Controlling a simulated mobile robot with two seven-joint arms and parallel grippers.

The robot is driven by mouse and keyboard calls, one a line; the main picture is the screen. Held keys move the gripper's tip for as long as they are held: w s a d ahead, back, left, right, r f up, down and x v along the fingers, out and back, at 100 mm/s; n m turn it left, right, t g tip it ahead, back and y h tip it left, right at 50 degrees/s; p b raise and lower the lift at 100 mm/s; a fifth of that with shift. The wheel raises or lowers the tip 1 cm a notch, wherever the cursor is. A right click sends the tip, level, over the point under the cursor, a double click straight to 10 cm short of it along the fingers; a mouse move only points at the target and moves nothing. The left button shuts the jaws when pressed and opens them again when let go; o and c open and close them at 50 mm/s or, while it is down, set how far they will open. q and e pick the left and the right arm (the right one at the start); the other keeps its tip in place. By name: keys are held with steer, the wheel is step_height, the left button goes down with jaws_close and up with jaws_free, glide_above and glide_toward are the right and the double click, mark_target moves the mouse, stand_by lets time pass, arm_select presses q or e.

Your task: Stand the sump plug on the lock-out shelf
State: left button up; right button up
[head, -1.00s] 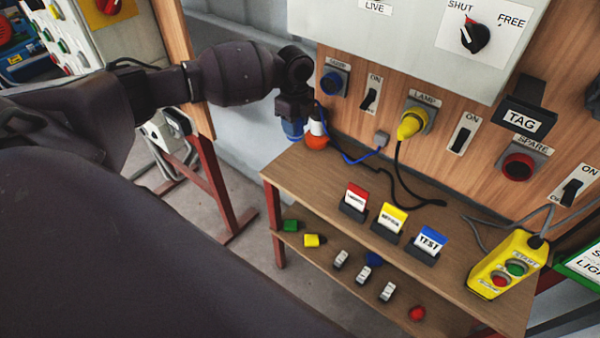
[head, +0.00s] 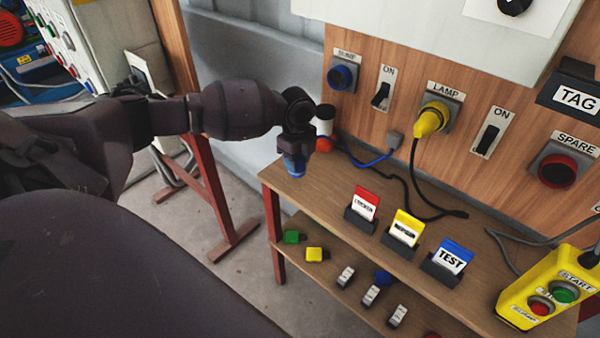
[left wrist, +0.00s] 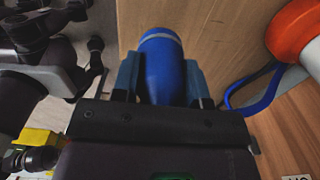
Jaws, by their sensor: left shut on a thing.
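I cannot tell whether the plug touches the board. In the left wrist view the blue plug (left wrist: 162,65) sits between the two fingers, beside the wood surface (left wrist: 215,30). The blue SUMP socket (head: 342,76) on the panel is empty. A lower board (head: 320,268) carries padlocks. My right gripper is out of view.
A white and orange object (head: 324,130) stands just right of the gripper, with a blue cable (head: 365,162) near it. Red, yellow and blue tag cards (head: 404,230) and a yellow pendant (head: 552,292) stand further right. The yellow LAMP plug (head: 430,120) is in its socket.

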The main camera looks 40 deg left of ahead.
arm_select(q)
step_height(320, 180, down, 4)
steer(key=shift+s+r+b, duration=0.1)
steer(key=shift+b, duration=0.85)
steer(key=shift+f, duration=0.25)
steer(key=shift+r, duration=0.25)
steer(key=o, duration=1)
steer(key=shift+o, duration=1)
